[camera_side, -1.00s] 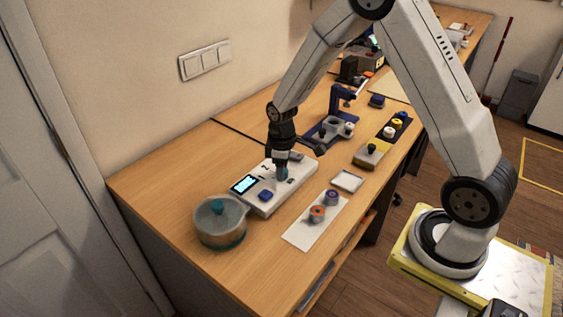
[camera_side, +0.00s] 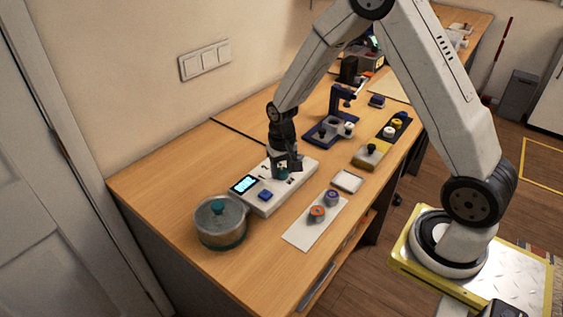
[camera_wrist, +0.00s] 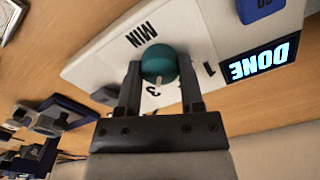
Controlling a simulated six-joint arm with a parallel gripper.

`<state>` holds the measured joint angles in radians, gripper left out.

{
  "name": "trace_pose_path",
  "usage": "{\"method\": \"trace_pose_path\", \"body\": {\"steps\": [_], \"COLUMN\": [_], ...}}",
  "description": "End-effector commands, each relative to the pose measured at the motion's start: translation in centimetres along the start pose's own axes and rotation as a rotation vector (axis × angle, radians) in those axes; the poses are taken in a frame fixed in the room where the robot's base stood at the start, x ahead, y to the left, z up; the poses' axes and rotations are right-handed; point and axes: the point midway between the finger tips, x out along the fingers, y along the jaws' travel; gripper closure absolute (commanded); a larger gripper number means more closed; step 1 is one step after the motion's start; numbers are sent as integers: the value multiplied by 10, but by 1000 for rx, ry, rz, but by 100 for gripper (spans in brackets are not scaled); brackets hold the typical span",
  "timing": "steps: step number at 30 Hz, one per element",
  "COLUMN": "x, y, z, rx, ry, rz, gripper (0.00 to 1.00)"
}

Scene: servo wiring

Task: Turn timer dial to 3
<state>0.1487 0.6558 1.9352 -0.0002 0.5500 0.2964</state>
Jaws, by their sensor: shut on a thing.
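The timer is a white box (camera_side: 262,206) on the wooden bench, with a lit screen (camera_side: 244,184) that reads "DONE" in the wrist view (camera_wrist: 260,62). A teal round dial (camera_wrist: 159,62) sits on its face, with the marks "MIN", "1" and "3" around it. The dial's pale pointer line points toward my gripper's side, close to the "3". My gripper (camera_wrist: 159,75) is shut on the dial, one finger on each side. In the side view my gripper (camera_side: 286,171) is down at the timer and partly hides the dial.
A blue button (camera_side: 265,195) is on the timer. A pot with a teal knob (camera_side: 220,222) stands at its lower left. A white strip with two round pieces (camera_side: 304,232), a small white tray (camera_side: 347,181) and a blue stand (camera_side: 337,115) are nearby.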

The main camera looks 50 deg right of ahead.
Motion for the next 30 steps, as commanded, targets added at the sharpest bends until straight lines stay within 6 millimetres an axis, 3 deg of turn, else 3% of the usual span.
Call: {"method": "trace_pose_path", "body": {"steps": [10,24,25,27,30], "x": [0,0,0,0,0], "y": [0,0,0,0,0], "z": [1,1,1,1,1], "rx": [151,167,166,166,166], "ry": [-3,-3,-3,-3,-2], "rz": [1,1,1,1,1], "gripper": [100,100,42,20,16]}}
